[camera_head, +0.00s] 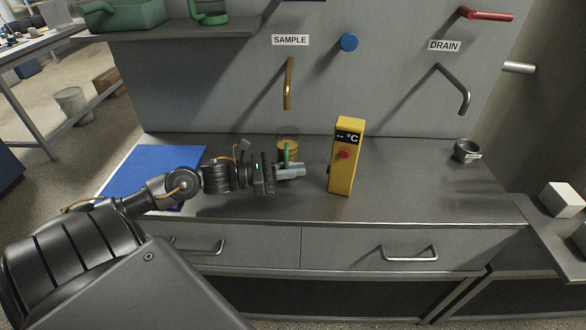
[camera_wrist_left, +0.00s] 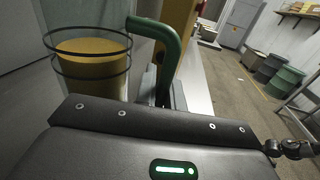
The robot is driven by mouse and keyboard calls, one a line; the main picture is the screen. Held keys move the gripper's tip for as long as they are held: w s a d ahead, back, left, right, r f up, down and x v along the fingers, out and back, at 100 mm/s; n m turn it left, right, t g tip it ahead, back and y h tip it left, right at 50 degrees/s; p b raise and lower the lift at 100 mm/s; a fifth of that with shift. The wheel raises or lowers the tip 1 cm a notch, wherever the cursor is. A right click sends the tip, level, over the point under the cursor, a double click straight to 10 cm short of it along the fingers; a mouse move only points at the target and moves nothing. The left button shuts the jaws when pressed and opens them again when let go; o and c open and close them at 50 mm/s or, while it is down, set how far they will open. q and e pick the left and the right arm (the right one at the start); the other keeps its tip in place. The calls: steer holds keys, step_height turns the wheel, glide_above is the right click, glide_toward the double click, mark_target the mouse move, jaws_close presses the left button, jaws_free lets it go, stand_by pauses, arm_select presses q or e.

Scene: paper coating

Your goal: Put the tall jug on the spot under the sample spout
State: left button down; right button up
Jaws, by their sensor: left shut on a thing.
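The tall jug (camera_head: 288,148) is clear, with an amber fill and a green handle, and is below the brass sample spout (camera_head: 289,84) under the SAMPLE label. In the left wrist view the jug (camera_wrist_left: 92,68) looks upright, its green handle (camera_wrist_left: 168,50) towards the gripper. My left gripper (camera_head: 290,171) is shut on the jug's handle, on the near side of the jug. The gripper hides the jug's foot, so I cannot tell whether it touches the counter. The spot itself is not visible. My right gripper is not in view.
A yellow thermometer box (camera_head: 345,175) stands close to the right of the jug. A blue mat (camera_head: 150,170) lies at the left of the counter (camera_head: 420,195). A small metal cup (camera_head: 465,151) is at the right. A blue knob (camera_head: 349,42) and drain spout (camera_head: 456,88) are on the wall panel.

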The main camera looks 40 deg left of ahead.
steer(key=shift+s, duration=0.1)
arm_select(q)
steer(key=c, duration=1.5)
jaws_free()
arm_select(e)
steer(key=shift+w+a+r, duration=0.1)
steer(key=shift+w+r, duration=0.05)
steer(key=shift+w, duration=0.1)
arm_select(q)
steer(key=shift+s+a, duration=0.15)
steer(key=v, duration=1)
steer(key=shift+s+a, duration=0.25)
steer(key=shift+s, duration=0.1)
steer(key=shift+s+a, duration=0.25)
steer(key=shift+s, duration=0.05)
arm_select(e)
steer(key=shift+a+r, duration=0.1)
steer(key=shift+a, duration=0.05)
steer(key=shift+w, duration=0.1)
